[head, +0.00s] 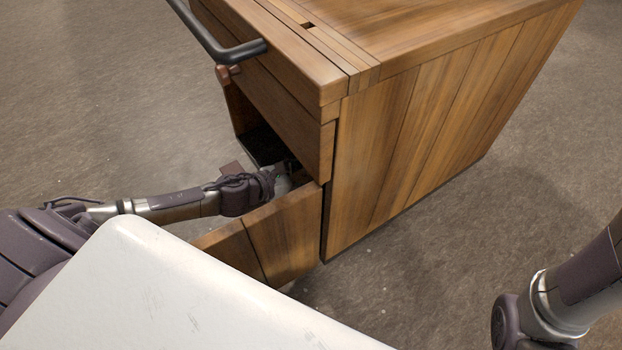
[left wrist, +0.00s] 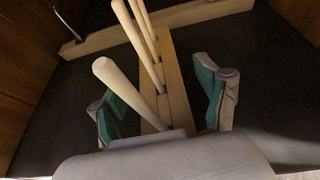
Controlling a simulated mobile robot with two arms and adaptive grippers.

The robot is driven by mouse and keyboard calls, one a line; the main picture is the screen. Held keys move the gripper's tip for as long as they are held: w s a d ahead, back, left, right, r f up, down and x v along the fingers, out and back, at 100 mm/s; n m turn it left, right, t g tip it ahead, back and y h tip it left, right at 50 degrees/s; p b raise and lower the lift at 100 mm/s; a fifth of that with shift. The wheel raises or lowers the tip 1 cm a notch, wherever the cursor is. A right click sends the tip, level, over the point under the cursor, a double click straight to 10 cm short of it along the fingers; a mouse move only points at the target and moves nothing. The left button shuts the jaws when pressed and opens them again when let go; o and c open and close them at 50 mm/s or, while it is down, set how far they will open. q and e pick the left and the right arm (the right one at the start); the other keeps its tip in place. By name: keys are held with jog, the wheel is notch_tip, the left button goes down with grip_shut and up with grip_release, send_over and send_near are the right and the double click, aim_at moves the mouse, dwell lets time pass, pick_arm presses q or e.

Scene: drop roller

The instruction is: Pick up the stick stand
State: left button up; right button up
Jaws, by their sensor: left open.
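The stick stand shows in the left wrist view as a pale wooden base board (left wrist: 173,75) with several round upright sticks (left wrist: 121,84) and a crossbar (left wrist: 160,27) at its far end. It stands on the dark floor of the cabinet compartment. My left gripper (left wrist: 160,100) is open, with one teal-padded finger on each side of the board and the nearest stick. I cannot tell whether the fingers touch it. In the head view my left arm (head: 240,193) reaches into the cabinet's lower opening, and the stand is hidden there. My right gripper is out of view.
The wooden cabinet (head: 400,140) has a dark bar handle (head: 225,48) at its upper front. Its lower door (head: 285,235) stands open beside my left arm. Wooden walls (left wrist: 20,60) close in around the stand. Open floor (head: 100,100) lies left of the cabinet.

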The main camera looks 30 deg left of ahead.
pick_arm(q)
jog(key=shift+w+f, duration=0.1)
jog(key=shift+w, duration=0.1)
jog(key=shift+d, duration=0.1)
grip_shut()
